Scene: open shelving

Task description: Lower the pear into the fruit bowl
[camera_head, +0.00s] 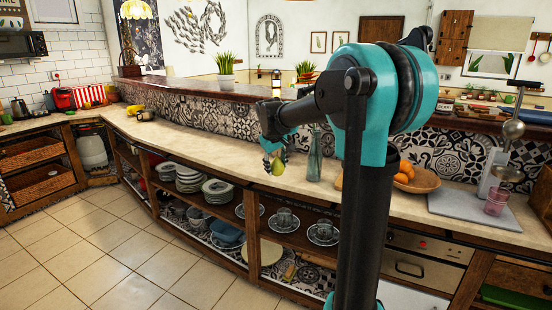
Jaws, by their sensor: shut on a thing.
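The green-yellow pear (278,168) hangs in my gripper (272,155), just in front of the counter's front edge or over it; I cannot tell which. My gripper is shut on the pear and points down. A woven fruit bowl (424,183) with orange fruit (405,172) stands on the counter, right of my arm. My arm hides the bowl's left part. The pear is well to the left of the bowl and apart from it.
A glass bottle (314,155) stands on the counter (215,146) between the pear and my arm. A metal juicer (507,150) and a pink glass (496,201) are right of the bowl. Open shelves with plates (190,178) and cups (284,218) lie below. The left counter is mostly clear.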

